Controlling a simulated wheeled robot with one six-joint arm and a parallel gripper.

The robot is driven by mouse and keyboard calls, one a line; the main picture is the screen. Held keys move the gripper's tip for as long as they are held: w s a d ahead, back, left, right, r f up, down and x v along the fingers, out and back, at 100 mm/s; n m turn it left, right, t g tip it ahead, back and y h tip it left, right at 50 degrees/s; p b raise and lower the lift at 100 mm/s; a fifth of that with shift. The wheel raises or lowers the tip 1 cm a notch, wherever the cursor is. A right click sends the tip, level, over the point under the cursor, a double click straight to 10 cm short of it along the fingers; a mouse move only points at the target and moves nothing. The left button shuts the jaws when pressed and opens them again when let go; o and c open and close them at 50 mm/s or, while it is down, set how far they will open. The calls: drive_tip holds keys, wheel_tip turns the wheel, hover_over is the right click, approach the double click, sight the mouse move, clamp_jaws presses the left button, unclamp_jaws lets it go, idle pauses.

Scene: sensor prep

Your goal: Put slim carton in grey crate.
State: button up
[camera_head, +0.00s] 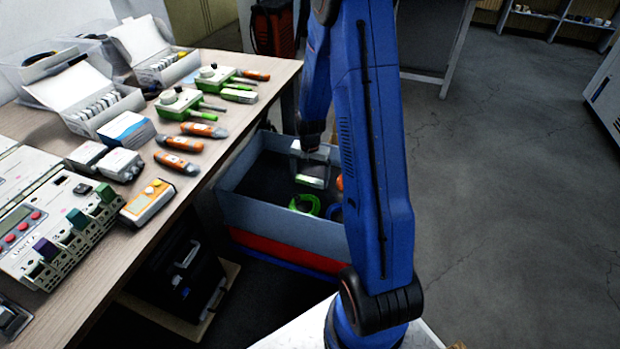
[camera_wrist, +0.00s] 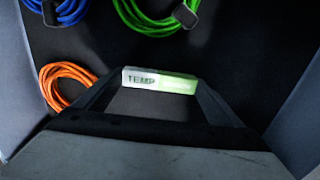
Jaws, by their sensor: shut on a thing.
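My gripper (camera_wrist: 160,92) is shut on the slim carton (camera_wrist: 160,80), which is white and green with "TEMP" printed on it. In the wrist view the carton lies across between the two fingertips. In the head view my gripper (camera_head: 311,166) and the carton (camera_head: 311,181) are over the open grey crate (camera_head: 280,212), within its walls. I cannot tell how far the carton is above the crate's bottom. The blue arm hides the crate's right part in the head view.
Coiled cables lie in the crate: green (camera_wrist: 150,12), blue (camera_wrist: 66,10) and orange (camera_wrist: 62,82). The table (camera_head: 240,122) at left holds several orange meters, green devices and white boxes. A black case (camera_head: 185,275) stands under it. Open floor (camera_head: 500,190) lies at right.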

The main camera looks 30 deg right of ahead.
drive_tip(key=shift+f, duration=0.2)
drive_tip(key=o, duration=0.8)
wheel_tip(320, 180, up, 12)
wheel_tip(320, 180, up, 9)
drive_tip(key=n+t, duration=0.1)
drive_tip(key=n, duration=0.1)
hover_over(310, 179)
drive_tip(key=s+a, duration=0.4)
drive_tip(key=a, duration=0.1)
drive_tip(key=shift+s+a+r+n+t, duration=0.65)
drive_tip(key=shift+s+a+r+n, duration=1.05)
drive_tip(key=shift+s, duration=2.55)
drive_tip(key=shift+s+a+r+n+t, duration=0.6)
drive_tip(key=shift+s+a+r+n, duration=0.5)
drive_tip(key=shift+s+a+r, duration=2.2)
drive_tip(key=shift+s+a+r+n+t, duration=0.55)
drive_tip(key=shift+s+r+n, duration=1)
drive_tip(key=shift+s, duration=3.6)
